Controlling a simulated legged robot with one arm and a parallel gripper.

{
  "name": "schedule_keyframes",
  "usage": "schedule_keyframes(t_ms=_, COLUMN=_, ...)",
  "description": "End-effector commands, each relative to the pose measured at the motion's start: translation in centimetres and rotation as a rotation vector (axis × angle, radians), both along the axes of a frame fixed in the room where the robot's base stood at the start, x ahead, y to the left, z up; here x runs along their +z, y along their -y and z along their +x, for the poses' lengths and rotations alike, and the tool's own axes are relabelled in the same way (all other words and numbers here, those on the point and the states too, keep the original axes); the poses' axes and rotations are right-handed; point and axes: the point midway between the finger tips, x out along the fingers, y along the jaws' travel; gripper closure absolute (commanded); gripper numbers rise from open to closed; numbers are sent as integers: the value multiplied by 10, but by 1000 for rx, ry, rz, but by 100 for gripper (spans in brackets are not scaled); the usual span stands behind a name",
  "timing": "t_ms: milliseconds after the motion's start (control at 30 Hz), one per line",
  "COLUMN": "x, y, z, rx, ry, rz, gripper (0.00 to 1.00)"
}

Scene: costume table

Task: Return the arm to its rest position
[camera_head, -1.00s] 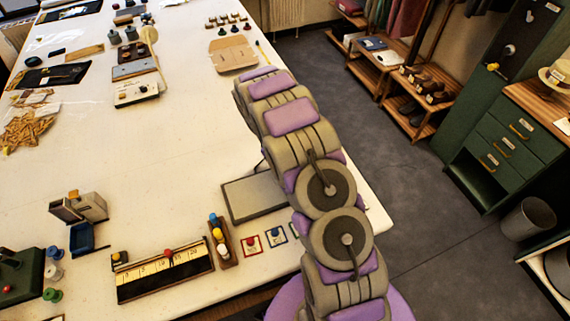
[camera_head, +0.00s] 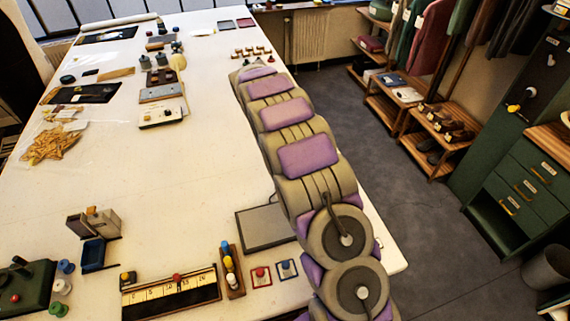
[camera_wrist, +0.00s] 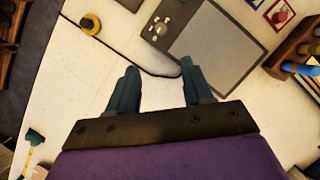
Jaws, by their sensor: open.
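My arm (camera_head: 308,155) stretches in purple and grey segments up the picture, along the right side of the white table (camera_head: 150,205). In the head view my gripper is hidden at the far end of the arm. In the wrist view my gripper (camera_wrist: 160,85) has its two dark fingers spread wide, with nothing held between them. White tabletop and a dark-edged strip show beyond the fingertips.
A flat grey pad (camera_head: 265,228) lies close beside my arm; it also shows in the wrist view (camera_wrist: 218,48). A ruler block (camera_head: 170,292) and a bottle rack (camera_head: 230,272) stand near the front. A green cabinet (camera_head: 522,190) stands right. Floor (camera_head: 400,190) between is clear.

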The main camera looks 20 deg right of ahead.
Motion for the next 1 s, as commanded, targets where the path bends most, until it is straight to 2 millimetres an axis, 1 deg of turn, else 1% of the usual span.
schedule_keyframes(t_ms=433, x=0, y=0, z=-1, rx=-1, ry=-1, rz=0, gripper=50)
schedule_keyframes(t_ms=567, x=7, y=1, z=-8, rx=-18, ry=6, rz=-3, gripper=50)
schedule_keyframes(t_ms=667, x=19, y=2, z=-22, rx=-56, ry=21, rz=-7, gripper=50)
schedule_keyframes(t_ms=733, x=31, y=2, z=-36, rx=-92, ry=35, rz=-9, gripper=50)
schedule_keyframes(t_ms=967, x=63, y=1, z=-89, rx=-218, ry=83, rz=-9, gripper=50)
schedule_keyframes(t_ms=1000, x=66, y=0, z=-100, rx=-242, ry=88, rz=-9, gripper=50)
